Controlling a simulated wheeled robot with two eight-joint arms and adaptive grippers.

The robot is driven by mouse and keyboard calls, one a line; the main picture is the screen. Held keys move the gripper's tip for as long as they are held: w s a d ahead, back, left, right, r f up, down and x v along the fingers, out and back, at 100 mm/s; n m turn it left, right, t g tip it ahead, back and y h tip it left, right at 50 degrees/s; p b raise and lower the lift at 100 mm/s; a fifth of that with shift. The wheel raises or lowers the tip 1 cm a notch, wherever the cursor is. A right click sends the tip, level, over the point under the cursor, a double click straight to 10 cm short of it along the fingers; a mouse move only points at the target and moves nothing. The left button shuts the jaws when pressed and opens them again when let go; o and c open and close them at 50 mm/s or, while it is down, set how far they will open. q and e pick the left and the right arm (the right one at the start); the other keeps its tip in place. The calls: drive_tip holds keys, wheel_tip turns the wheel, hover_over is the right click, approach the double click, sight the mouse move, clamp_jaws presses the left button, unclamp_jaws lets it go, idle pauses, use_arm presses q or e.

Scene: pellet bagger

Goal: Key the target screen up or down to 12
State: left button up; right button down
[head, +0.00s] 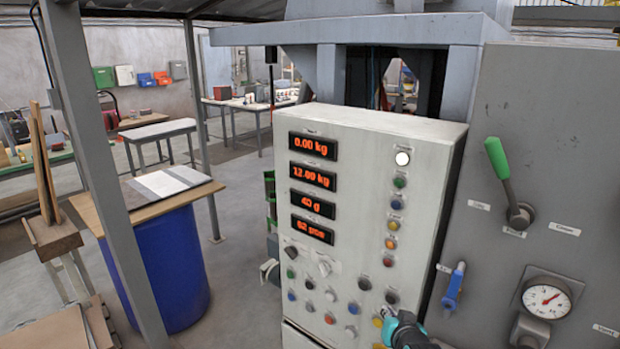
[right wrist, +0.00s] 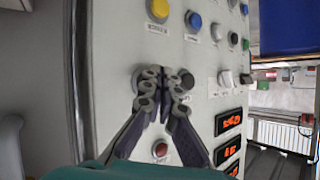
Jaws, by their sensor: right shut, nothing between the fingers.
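A pale control panel (head: 350,150) carries a column of red-lit screens. The top screen (head: 313,146) reads 0.00 kg and the second screen (head: 312,177) reads 12.00 kg. Below, one reads 40 g (head: 312,205) and the lowest (head: 312,230) a value near 62. Their small labels are unreadable. My right gripper (head: 386,313) is at the panel's lower right among the buttons. In the right wrist view its closed fingers (right wrist: 160,77) point at the panel, beside a dark button (right wrist: 187,80). I cannot tell whether they touch a button. My left gripper is not seen.
Coloured buttons and knobs fill the panel's lower part and right column. To the right are a green-handled lever (head: 497,158), a blue valve handle (head: 454,287) and a pressure gauge (head: 545,299). A blue drum (head: 172,270) under a board stands left, behind a grey post (head: 95,150).

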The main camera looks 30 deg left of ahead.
drive_tip(key=s, duration=0.2)
drive_tip(key=s+a, duration=0.1)
drive_tip(key=s, duration=0.2)
idle(0.5)
drive_tip(key=s+d+m+g+h+b, duration=0.1)
drive_tip(key=s+d, duration=0.3)
drive_tip(key=d, duration=0.4)
drive_tip(key=s+d+h+b, duration=0.1)
drive_tip(key=s+d+h, duration=0.1)
drive_tip(key=s+d, duration=0.35)
drive_tip(key=s+d+m+g+h, duration=0.1)
drive_tip(key=s+d, duration=0.2)
drive_tip(key=d, duration=0.7)
drive_tip(key=s+d+f+g+h+b, duration=0.1)
drive_tip(key=s+d+f, duration=0.3)
drive_tip(key=s, duration=0.4)
drive_tip(key=shift+s+d+m+g, duration=0.3)
drive_tip(key=shift+s+d+g, duration=0.15)
drive_tip(key=shift+d, duration=0.25)
idle(0.3)
